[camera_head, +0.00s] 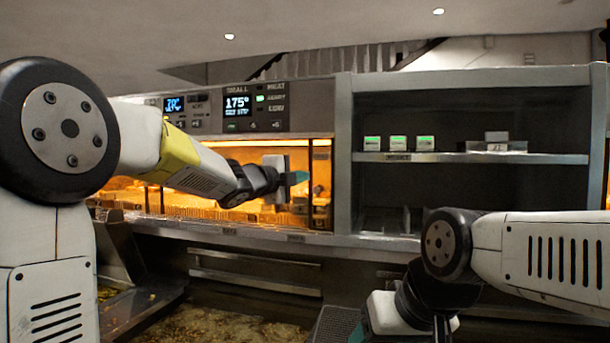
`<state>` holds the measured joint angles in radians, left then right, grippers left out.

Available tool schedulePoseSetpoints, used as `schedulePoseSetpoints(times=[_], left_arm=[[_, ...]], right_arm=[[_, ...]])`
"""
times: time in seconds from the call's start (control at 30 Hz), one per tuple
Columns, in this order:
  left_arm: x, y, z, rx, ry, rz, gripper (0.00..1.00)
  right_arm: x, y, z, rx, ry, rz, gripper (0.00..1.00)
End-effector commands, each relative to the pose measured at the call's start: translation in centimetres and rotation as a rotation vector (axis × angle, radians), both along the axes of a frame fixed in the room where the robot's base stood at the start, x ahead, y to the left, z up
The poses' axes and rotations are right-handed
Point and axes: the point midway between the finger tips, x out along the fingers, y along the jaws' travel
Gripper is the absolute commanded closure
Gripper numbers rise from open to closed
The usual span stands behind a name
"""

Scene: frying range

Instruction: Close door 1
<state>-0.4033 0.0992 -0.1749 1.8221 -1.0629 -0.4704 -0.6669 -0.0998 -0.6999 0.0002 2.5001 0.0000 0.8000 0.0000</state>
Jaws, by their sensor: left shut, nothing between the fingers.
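A lit holding cabinet (321,190) with an orange glow stands at the middle left, under control panels. No door number is legible, so I cannot tell which part is door 1, or whether the cabinet front is glazed or open. My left gripper (298,178) is in front of the cabinet's right part, shut and empty, with its teal fingertips pointing right. My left arm hides much of the cabinet's left side. My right gripper (362,325) is low in the picture, pointing down; its fingers are largely hidden or cut off.
A dark shelf unit (460,158) to the right holds several small green-and-white boxes (398,143) and a grey item (497,142). A steel ledge (250,236) runs below the cabinet. A frying vat (225,325) with bubbling oil lies low in front.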

Motion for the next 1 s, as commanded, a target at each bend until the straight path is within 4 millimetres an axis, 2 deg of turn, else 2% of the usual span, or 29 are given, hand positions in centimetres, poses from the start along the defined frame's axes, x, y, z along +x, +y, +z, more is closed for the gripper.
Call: schedulePoseSetpoints(times=[0.1, 0.27, 0.67, 0.8, 1.0], left_arm=[[0.2, -1.5, 0.0, 0.031, -0.036, -0.042, 1.0], [1.4, -2.6, 0.0, 0.034, -0.039, -0.046, 1.0], [7.9, -7.8, -0.1, 0.034, -0.037, -0.043, 1.0], [8.6, -5.5, 0.0, 0.032, -0.036, -0.038, 1.0], [9.1, -4.0, 0.0, 0.031, -0.036, -0.04, 1.0]], right_arm=[[0.0, 0.0, 0.0, 0.0, 0.0, 0.0, 0.35], [0.0, 0.0, 0.0, 0.0, 0.0, 0.0, 0.35], [0.0, 0.0, 0.0, 0.0, 0.0, 0.0, 0.35], [0.0, 0.0, 0.0, 0.0, 0.0, 0.0, 0.35], [0.0, 0.0, 0.0, 0.0, 0.0, 0.0, 0.35]])
